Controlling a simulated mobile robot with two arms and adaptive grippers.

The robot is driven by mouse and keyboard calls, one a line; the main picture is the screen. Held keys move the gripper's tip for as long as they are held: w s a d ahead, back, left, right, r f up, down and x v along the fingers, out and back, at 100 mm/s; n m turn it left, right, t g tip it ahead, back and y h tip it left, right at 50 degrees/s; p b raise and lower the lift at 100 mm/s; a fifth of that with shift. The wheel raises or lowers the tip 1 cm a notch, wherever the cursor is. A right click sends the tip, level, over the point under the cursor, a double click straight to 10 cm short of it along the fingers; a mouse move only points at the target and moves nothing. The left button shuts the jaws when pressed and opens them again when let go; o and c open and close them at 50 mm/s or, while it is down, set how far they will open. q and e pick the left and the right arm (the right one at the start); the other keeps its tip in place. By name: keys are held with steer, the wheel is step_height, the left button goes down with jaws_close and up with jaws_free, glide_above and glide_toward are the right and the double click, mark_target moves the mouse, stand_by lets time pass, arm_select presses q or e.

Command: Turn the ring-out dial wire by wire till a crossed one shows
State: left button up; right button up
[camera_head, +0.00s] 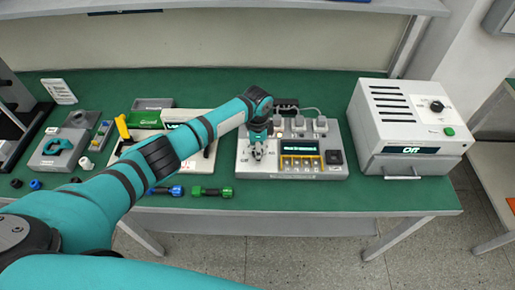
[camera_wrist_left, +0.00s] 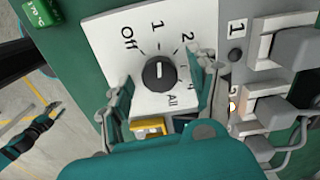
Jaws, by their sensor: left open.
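The ring-out tester (camera_head: 262,171) is a grey box on the green bench, with a display (camera_head: 299,146) whose text is too small to read. Its black dial (camera_wrist_left: 159,74) sits on a white plate marked Off, 1, 2, 4 and All. The dial's pale mark appears to point up toward 1. My left gripper (camera_head: 257,153) is over the tester's left part and hides the dial in the head view. In the left wrist view the open gripper (camera_wrist_left: 159,82) has one finger on each side of the dial, apart from it. My right gripper is not in view.
Grey plugs (camera_head: 320,124) with cables stand at the tester's back. A white oven-like box (camera_head: 405,125) stands right. Blue (camera_head: 175,191) and green (camera_head: 213,191) connectors lie near the front edge. A grey fixture (camera_head: 60,150) stands left.

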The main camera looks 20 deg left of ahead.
arm_select(q)
step_height(320, 180, up, 12)
stand_by(0.4)
steer(key=shift+f, duration=0.1)
stand_by(2.0)
